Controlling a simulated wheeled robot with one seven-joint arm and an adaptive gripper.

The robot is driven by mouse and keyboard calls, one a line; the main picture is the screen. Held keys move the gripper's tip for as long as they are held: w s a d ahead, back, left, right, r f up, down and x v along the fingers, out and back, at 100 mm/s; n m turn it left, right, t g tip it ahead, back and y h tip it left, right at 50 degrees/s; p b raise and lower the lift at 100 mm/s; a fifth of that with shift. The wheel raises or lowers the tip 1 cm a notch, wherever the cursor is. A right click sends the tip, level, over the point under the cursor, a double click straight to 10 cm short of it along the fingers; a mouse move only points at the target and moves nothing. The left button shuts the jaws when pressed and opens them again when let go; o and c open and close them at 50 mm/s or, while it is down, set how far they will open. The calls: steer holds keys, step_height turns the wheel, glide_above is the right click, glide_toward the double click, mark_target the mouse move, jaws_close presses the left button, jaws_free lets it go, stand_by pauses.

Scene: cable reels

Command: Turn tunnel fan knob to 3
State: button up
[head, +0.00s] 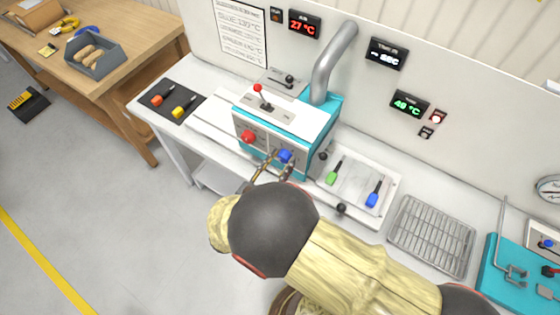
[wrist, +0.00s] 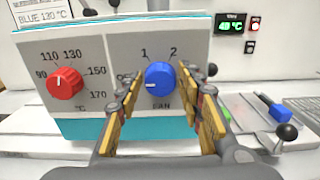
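The blue fan knob (wrist: 159,78) is on the grey front panel of a teal-sided machine (head: 318,150). It also shows in the head view (head: 285,155). Its white mark points left, toward a label partly covered by my left finger. The numbers 1 and 2 show above the knob; no 3 is visible, and my right finger covers the panel to the right. My gripper (wrist: 160,87) is open, one finger on each side of the knob, with small gaps to it. In the head view my gripper (head: 272,166) is at the panel's lower right.
A tray (head: 350,195) with green and blue-handled tools and a wire rack (head: 430,236) lie to the right.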

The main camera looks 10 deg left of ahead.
steer(key=c, duration=0.8)
steer(key=shift+o, duration=0.2)
